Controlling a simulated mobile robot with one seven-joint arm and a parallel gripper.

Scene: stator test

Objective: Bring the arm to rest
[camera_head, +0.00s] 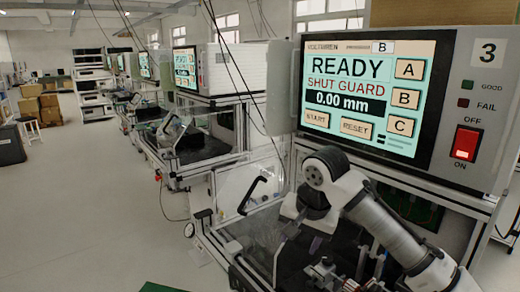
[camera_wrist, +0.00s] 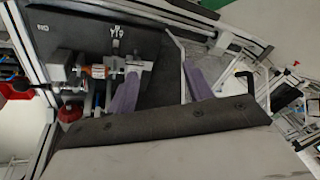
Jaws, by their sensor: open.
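My arm reaches in from the lower right in the head view, bent over the test bench. My gripper (camera_head: 305,222) points down above the bench's dark work area, and its fingertips are hard to make out there. In the wrist view my gripper (camera_wrist: 161,88) shows two purple-grey fingers spread well apart, with nothing between them. A fixture (camera_wrist: 98,72) with a copper-coloured part sits beside the left finger in that view. I cannot tell whether the finger touches it.
The tester screen (camera_head: 365,95) reads READY, SHUT GUARD and 0.00 mm. A clear guard with a black handle (camera_head: 252,195) stands left of my gripper. The power switch (camera_head: 465,143) glows red. Similar benches line the left; the floor (camera_head: 80,215) is clear.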

